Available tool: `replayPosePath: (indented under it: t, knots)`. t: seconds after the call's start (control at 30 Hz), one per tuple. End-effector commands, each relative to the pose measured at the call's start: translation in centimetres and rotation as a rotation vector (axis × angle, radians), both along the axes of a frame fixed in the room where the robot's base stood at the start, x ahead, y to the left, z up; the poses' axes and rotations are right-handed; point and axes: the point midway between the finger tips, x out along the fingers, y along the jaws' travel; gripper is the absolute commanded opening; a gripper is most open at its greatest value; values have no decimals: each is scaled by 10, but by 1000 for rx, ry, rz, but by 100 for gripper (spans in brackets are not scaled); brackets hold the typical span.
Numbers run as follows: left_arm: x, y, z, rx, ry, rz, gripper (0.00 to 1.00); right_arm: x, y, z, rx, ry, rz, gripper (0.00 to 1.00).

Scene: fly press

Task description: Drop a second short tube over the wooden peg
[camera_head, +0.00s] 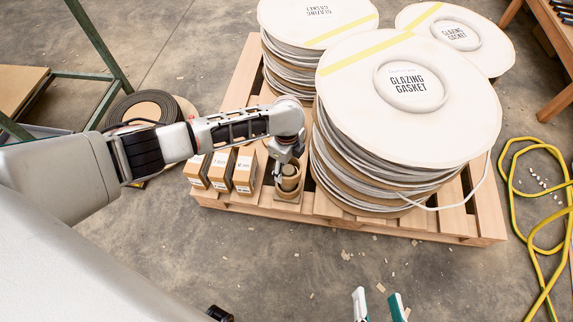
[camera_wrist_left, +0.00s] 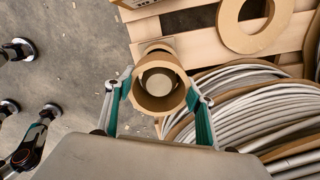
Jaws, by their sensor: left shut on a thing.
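My left gripper (camera_head: 290,168) is shut on a short brown cardboard tube (camera_wrist_left: 140,98) near the pallet's front edge. In the left wrist view, its teal fingers (camera_wrist_left: 158,105) lie on either side of the tube. The round pale end of the wooden peg (camera_wrist_left: 160,82) shows inside the tube's opening, so the tube lines up with or surrounds it. How far down the tube sits cannot be told. In the head view, a brown cylindrical piece (camera_head: 288,194) shows below the gripper. My right gripper (camera_head: 380,306) is open and empty at the bottom edge.
Small brown boxes (camera_head: 221,170) stand left of the tube on the wooden pallet (camera_head: 452,222). Large gasket reels (camera_head: 410,100) rise close on the right. A flat brown ring (camera_wrist_left: 228,28) lies on the pallet. A yellow hose (camera_head: 515,220) lies on the floor at right.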

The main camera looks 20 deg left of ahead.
Motion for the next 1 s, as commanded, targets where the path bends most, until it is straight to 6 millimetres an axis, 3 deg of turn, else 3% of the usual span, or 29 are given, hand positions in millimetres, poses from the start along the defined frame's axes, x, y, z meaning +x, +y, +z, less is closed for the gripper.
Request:
replayPosePath:
  t: [0.4, 0.43, 0.5, 0.77, 0.83, 1.0]
  knots:
    - [0, 0, 0, 0, -1, 0, 35, 0, 0, 0, 0, 0, 0, 40]
    - [0, 0, 0, 0, -1, 0, 56, 0, 0, 0, 0, 0, 0, 40]
    - [0, 0, 0, 0, -1, 0, 73, 0, 0, 0, 0, 0, 0, 40]
    - [0, 0, 0, 0, -1, 0, 73, 0, 0, 0, 0, 0, 0, 40]
    - [0, 0, 0, 0, -1, 0, 89, 0, 0, 0, 0, 0, 0, 40]
    - [0, 0, 0, 0, 0, 0, 89, 0, 0, 0, 0, 0, 0, 40]
